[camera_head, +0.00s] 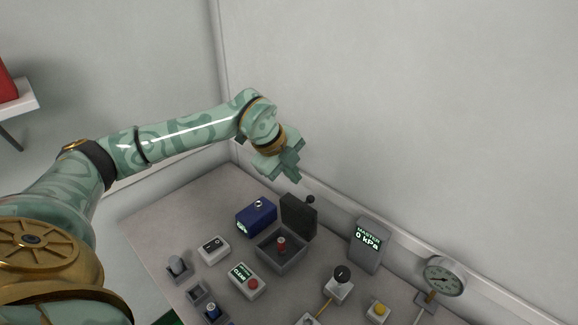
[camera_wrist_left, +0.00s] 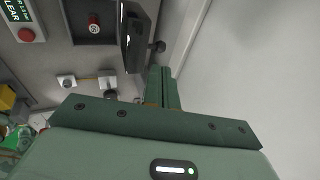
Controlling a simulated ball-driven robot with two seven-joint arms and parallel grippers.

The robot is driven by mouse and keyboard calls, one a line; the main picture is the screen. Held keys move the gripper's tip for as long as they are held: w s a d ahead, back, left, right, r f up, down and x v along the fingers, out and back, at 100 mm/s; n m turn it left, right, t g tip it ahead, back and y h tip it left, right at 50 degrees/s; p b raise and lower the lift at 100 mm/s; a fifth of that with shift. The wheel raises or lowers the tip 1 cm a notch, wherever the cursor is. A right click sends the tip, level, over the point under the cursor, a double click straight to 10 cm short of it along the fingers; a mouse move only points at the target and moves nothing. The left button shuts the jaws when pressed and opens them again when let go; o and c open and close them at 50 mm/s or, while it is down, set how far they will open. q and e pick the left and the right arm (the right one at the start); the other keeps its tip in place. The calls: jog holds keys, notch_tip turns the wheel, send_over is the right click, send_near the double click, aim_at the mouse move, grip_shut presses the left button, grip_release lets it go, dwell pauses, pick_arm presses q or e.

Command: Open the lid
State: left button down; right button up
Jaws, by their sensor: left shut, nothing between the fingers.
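A grey box (camera_head: 270,258) stands on the table with its dark lid (camera_head: 299,214) standing up at its back right side, so the box is open. A red knob (camera_head: 281,244) shows inside the box. In the left wrist view the lid (camera_wrist_left: 137,38) is seen near edge-on beside the open box (camera_wrist_left: 93,38). A small dark round knob (camera_head: 310,199) sits by the lid's upper edge. My left gripper (camera_head: 293,177) is shut and empty, above and behind the lid, apart from it in the head view. My right gripper is not in view.
A blue device (camera_head: 257,216) stands left of the box. A CLEAR panel with a red button (camera_head: 248,281) is in front. A MASTER display (camera_head: 367,245) and a round gauge (camera_head: 444,276) stand to the right. A wall rises behind the table.

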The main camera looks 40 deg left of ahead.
aim_at(310, 197)
pick_arm(q)
jog(key=b+x, duration=0.1)
jog(key=x, duration=0.5)
jog(key=shift+w+f+b, duration=0.1)
jog(key=shift+f+b, duration=0.15)
jog(key=shift+b, duration=0.05)
jog(key=shift+w+d+f, duration=0.15)
jog(key=shift+w+f, duration=0.15)
jog(key=shift+f, duration=0.25)
jog(key=shift+w, duration=0.1)
jog(key=shift+w+d+f+p, duration=0.15)
jog(key=shift+w+p, duration=0.25)
jog(key=shift+w, duration=0.45)
jog(key=shift+w+f, duration=0.2)
jog(key=shift+f, duration=0.1)
jog(key=shift+s, duration=0.1)
